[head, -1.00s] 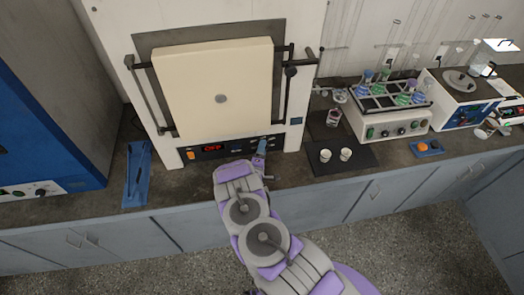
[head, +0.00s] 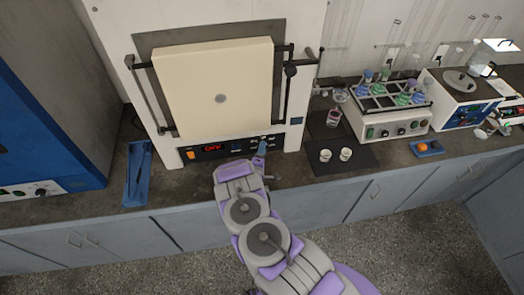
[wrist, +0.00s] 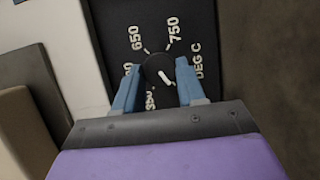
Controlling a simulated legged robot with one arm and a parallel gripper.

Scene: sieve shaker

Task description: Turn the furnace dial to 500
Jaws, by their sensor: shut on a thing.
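The white furnace has a closed cream door (head: 218,95) and a black control panel (head: 225,150) below it with a red lit display (head: 211,148). In the wrist view, the round black dial (wrist: 156,68) has a white pointer line toward the picture's lower right. Labels 650, 750 and DEG C are readable; 350 is partly hidden, and the label left of the dial is mostly covered by a finger. My gripper (wrist: 157,85), with blue fingers, is shut on the dial, one finger on each side. In the head view my gripper (head: 261,150) is at the panel's right part.
A blue tray (head: 137,172) lies on the counter left of the furnace. Right of it are a dark mat (head: 342,170) with two small cups, a tube rack (head: 390,97) and other instruments. The counter's front edge runs below my arm.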

